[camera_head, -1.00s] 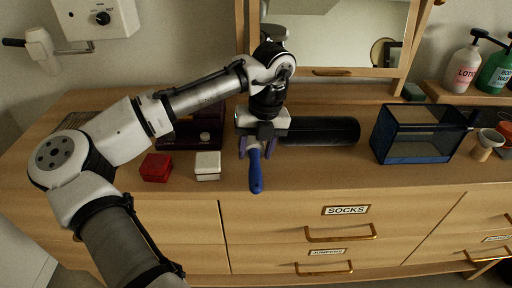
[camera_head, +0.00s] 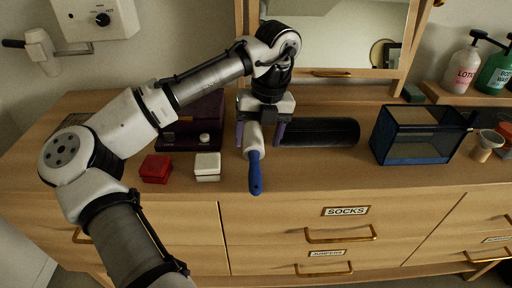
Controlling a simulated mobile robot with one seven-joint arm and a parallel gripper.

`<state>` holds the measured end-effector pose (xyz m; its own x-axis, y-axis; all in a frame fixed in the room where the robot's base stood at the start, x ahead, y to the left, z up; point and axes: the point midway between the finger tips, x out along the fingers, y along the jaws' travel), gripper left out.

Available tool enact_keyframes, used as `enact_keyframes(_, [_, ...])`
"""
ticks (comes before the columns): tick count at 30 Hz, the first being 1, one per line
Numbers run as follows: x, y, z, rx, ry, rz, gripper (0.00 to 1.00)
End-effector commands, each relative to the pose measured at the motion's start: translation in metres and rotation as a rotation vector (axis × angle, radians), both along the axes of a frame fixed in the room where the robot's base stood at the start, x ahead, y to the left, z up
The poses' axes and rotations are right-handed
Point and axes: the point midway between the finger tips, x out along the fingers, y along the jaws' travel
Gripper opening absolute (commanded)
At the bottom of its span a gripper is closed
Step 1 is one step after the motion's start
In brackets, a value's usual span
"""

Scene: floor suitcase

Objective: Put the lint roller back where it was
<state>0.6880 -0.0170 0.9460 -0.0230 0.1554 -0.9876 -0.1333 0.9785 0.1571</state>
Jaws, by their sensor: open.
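The lint roller has a blue handle and a pale roller head (camera_head: 254,160). It lies on the wooden dresser top, with its handle pointing toward the front edge and its tip reaching about the edge. My gripper (camera_head: 261,143) is above and around the roller head, with its two purple fingers apart, one on each side. The fingers look clear of the roller, though contact at the left finger is hard to tell. The far end of the roller is partly hidden by my gripper.
A black cylinder (camera_head: 318,132) lies just right of my gripper. A red box (camera_head: 156,168) and a white box (camera_head: 207,167) stand to the left, before a dark purple case (camera_head: 206,112). A blue-framed glass box (camera_head: 418,143) stands to the right. A mirror (camera_head: 340,35) is behind.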

Motion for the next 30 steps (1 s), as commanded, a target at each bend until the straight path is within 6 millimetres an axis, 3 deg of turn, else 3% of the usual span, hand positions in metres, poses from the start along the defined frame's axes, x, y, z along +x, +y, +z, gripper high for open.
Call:
enact_keyframes(6, [0.001, -0.007, 0.050, 0.002, -0.003, 0.001, 0.69])
enact_keyframes(10, [0.002, -0.010, 0.068, 0.002, -0.002, 0.001, 0.69])
enact_keyframes(15, [0.002, -0.012, 0.078, 0.001, 0.000, 0.000, 0.69])
enact_keyframes(23, [0.002, -0.014, 0.079, -0.006, -0.006, 0.000, 0.69])
enact_keyframes(26, [0.009, -0.026, 0.079, -0.071, -0.074, 0.018, 0.69])
enact_keyframes(30, [0.032, -0.071, 0.102, -0.362, -0.324, 0.118, 0.69])
